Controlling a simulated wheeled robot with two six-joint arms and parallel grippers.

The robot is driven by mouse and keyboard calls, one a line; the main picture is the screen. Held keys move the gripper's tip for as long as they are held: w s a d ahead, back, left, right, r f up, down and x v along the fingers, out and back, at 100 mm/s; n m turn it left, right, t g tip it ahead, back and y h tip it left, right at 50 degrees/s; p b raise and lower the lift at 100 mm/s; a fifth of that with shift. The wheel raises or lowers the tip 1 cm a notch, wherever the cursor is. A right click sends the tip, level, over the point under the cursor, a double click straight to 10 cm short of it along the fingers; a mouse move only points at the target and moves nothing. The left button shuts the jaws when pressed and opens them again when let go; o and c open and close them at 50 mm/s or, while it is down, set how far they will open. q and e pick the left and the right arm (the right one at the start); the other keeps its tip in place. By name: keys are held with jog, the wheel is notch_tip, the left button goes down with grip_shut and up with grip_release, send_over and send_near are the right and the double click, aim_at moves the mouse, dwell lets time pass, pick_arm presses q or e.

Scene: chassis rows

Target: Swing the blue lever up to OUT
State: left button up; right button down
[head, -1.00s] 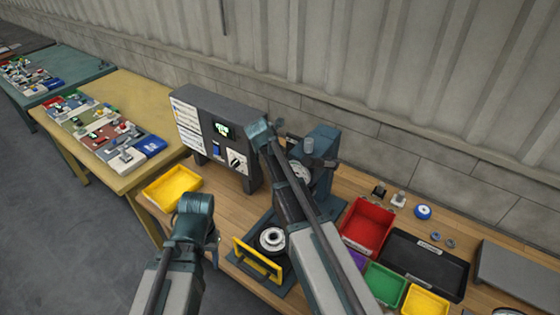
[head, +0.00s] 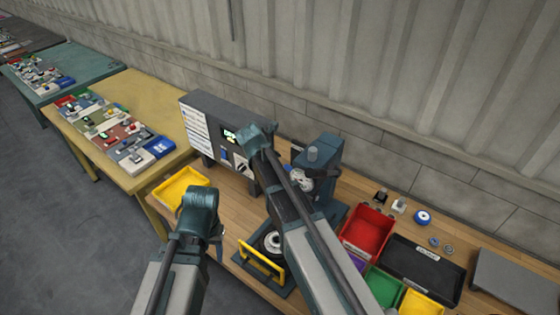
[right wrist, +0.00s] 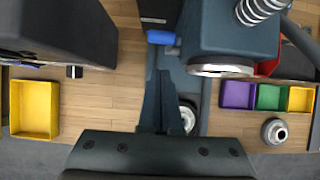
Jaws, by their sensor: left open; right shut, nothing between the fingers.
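A blue lever handle (right wrist: 160,37) on a short metal stub shows in the right wrist view, beside the dark teal press (right wrist: 235,40). My right gripper (right wrist: 160,76) is shut and empty. Its fingers point toward the blue handle and look apart from it, though the height gap is hard to judge. In the head view my right arm covers part of the press (head: 322,150). My left gripper (head: 217,236) is open and empty, low in front of the bench, partly hidden by its own wrist.
A grey control box (head: 215,112) with a lit display and a small blue part (head: 224,154) stands left of the press. A yellow tray (head: 172,190), a yellow-handled guard (head: 262,262), a red bin (head: 366,228) and a black tray (head: 440,275) are on the bench.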

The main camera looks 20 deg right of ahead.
pick_arm(q)
jog(key=shift+r+p, duration=1.75)
jog(key=shift+r, duration=0.55)
pick_arm(e)
jog(key=shift+d+v, duration=0.2)
jog(key=shift+v, duration=2.3)
jog(key=shift+w+r, duration=0.1)
